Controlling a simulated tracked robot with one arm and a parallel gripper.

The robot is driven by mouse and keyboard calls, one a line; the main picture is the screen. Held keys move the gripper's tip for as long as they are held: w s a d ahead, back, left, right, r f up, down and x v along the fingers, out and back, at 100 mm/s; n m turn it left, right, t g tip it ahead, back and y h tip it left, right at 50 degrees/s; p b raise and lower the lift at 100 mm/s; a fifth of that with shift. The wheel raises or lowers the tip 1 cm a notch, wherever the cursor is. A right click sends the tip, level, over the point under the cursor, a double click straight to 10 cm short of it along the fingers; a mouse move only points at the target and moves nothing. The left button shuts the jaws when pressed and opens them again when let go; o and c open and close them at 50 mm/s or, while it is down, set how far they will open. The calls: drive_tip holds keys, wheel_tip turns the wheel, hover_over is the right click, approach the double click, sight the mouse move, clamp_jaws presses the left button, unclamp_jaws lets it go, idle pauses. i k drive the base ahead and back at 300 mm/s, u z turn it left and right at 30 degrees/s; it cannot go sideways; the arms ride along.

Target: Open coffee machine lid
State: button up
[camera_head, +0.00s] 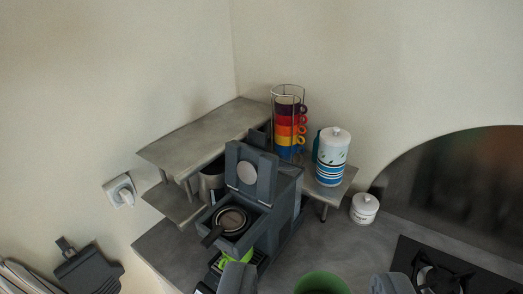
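The dark grey coffee machine (282,205) stands on the counter in the middle of the view. Its lid (262,178), a dark panel with a pale round disc, stands raised at the back of the top opening. A dark round holder with a handle (231,221) shows in the opening below it. My gripper (315,284) is at the bottom edge, with two grey fingertips wide apart. It is nearer the camera than the machine and apart from the lid. The fingers are mostly cut off by the frame.
A green round thing (322,283) shows between the fingertips, with gaps on both sides. A grey shelf (205,132) is behind the machine. Stacked coloured cups (286,130), a striped canister (331,160) and a white jar (364,208) stand to the right, near a hob (440,272).

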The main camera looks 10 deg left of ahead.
sight(251, 169)
drive_tip(key=u, duration=0.85)
drive_tip(key=i, duration=1.1)
drive_tip(key=u, duration=0.3)
